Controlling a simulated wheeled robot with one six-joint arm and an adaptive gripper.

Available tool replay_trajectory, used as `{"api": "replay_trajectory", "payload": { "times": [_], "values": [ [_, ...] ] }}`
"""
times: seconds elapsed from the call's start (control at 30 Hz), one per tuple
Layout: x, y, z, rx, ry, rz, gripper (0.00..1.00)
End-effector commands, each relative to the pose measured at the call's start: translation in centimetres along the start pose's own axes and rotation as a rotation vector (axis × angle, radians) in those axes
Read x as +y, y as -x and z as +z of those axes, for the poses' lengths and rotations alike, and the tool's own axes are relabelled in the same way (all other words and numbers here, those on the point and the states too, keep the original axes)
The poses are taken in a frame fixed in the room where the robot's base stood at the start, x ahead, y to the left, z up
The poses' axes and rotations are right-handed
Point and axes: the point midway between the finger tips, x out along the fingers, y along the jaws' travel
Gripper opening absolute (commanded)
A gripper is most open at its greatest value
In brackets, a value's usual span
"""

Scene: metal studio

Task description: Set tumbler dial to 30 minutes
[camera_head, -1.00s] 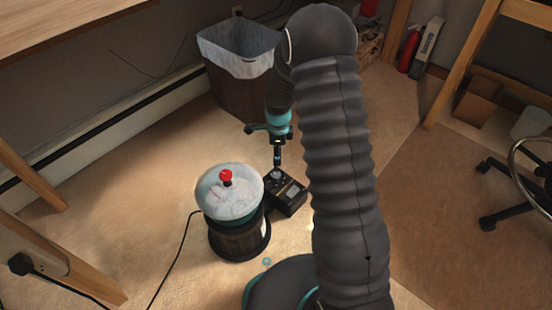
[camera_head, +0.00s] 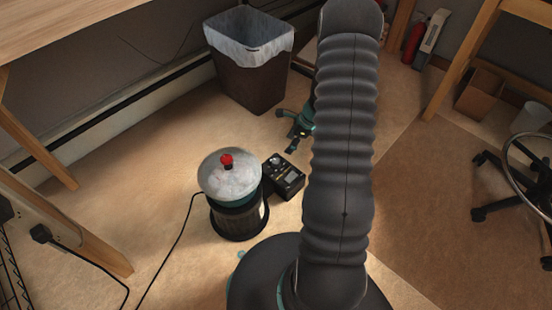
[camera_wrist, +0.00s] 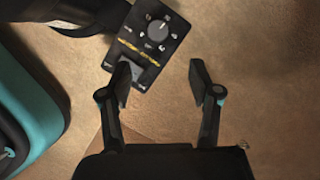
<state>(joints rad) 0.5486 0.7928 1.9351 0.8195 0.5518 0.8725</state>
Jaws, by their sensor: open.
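The tumbler (camera_head: 232,185) is a dark drum with a pale domed top and a red knob, standing on the floor. Its black control box (camera_head: 287,183) lies to its right, with a round grey dial (camera_head: 275,160). In the wrist view the box (camera_wrist: 128,53) is at the top, with the dial (camera_wrist: 158,31) ringed by white marks too small to read. My gripper (camera_head: 286,131) is open and empty, behind and right of the box in the head view. In the wrist view my gripper (camera_wrist: 160,74) has its left fingertip overlapping the box's lower edge; the dial lies beyond the fingertips.
A lined waste bin (camera_head: 252,75) stands behind, near the wall. A black cord (camera_head: 172,250) runs from the tumbler along the floor. Wooden furniture legs stand left and right, and a wheeled chair (camera_head: 510,185) is at the far right.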

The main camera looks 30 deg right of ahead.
Motion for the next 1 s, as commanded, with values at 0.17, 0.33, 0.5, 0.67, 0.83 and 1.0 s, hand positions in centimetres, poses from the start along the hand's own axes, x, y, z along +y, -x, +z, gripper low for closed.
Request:
{"api": "replay_trajectory", "payload": {
  "times": [0.17, 0.33, 0.5, 0.67, 0.83, 1.0],
  "values": [
    [0.1, -3.6, 0.2, 0.001, 0.005, 0.004, 0.63],
    [0.2, -6.8, 0.2, 0.001, 0.004, 0.005, 0.63],
    [0.1, -9.6, 0.1, 0.001, 0.003, 0.004, 0.63],
    [0.1, -11.4, 0.1, 0.001, 0.002, 0.002, 0.63],
    [0.0, -12.2, 0.1, 0.001, 0.003, 0.001, 0.63],
    [0.0, -12.3, 0.1, 0.001, 0.002, 0.001, 0.63]
  ]
}}
